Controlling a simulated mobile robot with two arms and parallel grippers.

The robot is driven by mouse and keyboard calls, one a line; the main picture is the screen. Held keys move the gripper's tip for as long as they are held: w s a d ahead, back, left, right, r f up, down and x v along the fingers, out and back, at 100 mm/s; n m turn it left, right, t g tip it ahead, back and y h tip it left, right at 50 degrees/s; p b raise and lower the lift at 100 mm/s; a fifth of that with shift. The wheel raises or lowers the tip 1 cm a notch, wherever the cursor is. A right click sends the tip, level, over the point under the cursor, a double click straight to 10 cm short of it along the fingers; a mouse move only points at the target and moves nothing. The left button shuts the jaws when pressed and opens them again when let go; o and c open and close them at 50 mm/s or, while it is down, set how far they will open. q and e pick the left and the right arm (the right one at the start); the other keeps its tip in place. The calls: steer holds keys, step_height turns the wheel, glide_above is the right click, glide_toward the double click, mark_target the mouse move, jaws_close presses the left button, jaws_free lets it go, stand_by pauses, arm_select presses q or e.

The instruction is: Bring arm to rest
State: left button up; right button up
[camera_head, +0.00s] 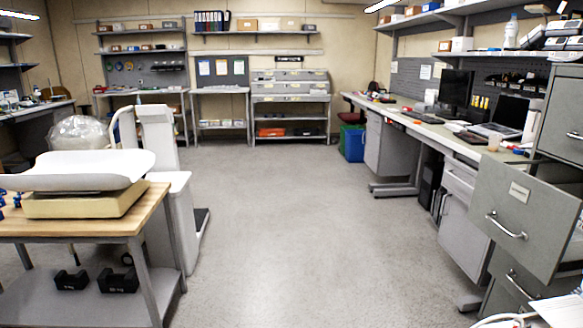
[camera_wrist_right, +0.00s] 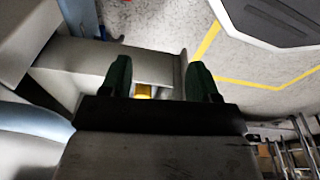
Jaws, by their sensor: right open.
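My right gripper (camera_wrist_right: 158,76) shows in the right wrist view. Its two dark green fingers stand apart, with no object held between them. Behind the fingers is a grey flat-sided structure (camera_wrist_right: 85,60), with a small yellow-orange part (camera_wrist_right: 143,91) visible in the gap. Neither gripper shows in the head view. A white curved piece at its bottom right corner is cut off, and I cannot tell what it is. My left gripper is in neither view.
A grey filing cabinet drawer (camera_head: 525,217) stands pulled out at the right, near me. A wooden-topped cart (camera_head: 130,222) with a white scale (camera_head: 85,170) stands at the left. A long workbench (camera_head: 440,133) runs along the right. The middle floor (camera_head: 290,220) is clear.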

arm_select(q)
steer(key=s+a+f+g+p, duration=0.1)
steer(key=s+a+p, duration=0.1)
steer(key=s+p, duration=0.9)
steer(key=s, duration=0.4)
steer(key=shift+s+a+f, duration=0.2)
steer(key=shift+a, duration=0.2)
arm_select(e)
steer(key=s+d+f+g, duration=0.1)
steer(key=s+d, duration=0.1)
steer(key=s, duration=1.3)
steer(key=shift+s+d+f, duration=0.2)
steer(key=shift+s+d, duration=0.05)
steer(key=shift+d, duration=0.15)
